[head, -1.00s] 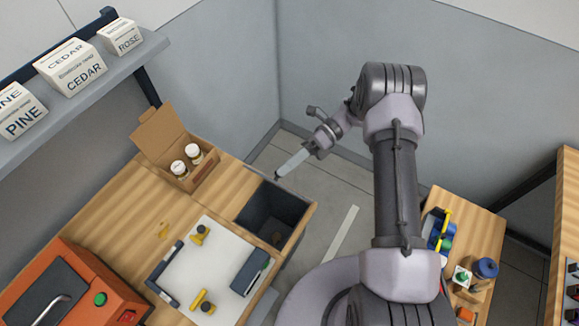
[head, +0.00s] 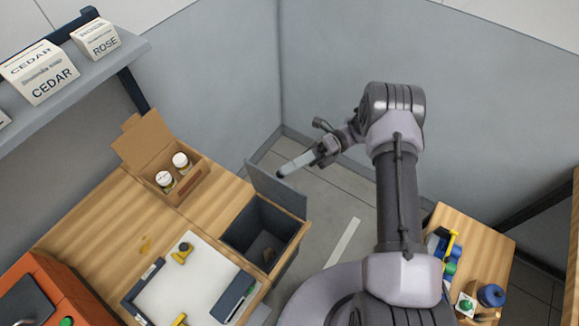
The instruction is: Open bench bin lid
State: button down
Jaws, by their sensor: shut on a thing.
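The bench bin (head: 232,238) is set into the wooden bench, with its dark inside showing and a small brownish thing at the bottom. Its grey lid (head: 279,191) stands raised along the bin's far edge. My gripper (head: 316,156) is beyond the lid, up and to the right of it in the picture. It is shut on a pale grey elongated piece (head: 296,164), which points down-left towards the lid's top edge. I cannot tell whether the piece touches the lid. The fingertips are small and partly hidden.
A cardboard box (head: 185,186) with two white-capped jars stands left of the bin. A white board (head: 185,285) with yellow-handled tools lies in front. A shelf (head: 50,92) with labelled boxes is at upper left. A small wooden table (head: 473,238) with bottles stands right. Grey walls close the corner.

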jog(key=c, duration=1.2)
grip_release()
jog(key=shift+c, duration=0.2)
notch_tip(320, 180, up, 4)
jog(key=shift+r+p, duration=0.1)
jog(key=shift+p, duration=0.4)
jog(key=o, duration=0.4)
jog(key=s, duration=0.3)
jog(key=shift+s+d+p, duration=0.2)
jog(key=shift+s+p, duration=0.1)
jog(key=s+d, duration=0.1)
jog(key=s, duration=0.3)
jog(key=s+d, duration=0.1)
jog(key=s, duration=0.3)
jog(key=s+d+p, duration=0.1)
jog(key=s, duration=0.3)
jog(key=shift+d+r, duration=0.3)
jog(key=shift+r, duration=0.1)
jog(key=c, duration=0.4)
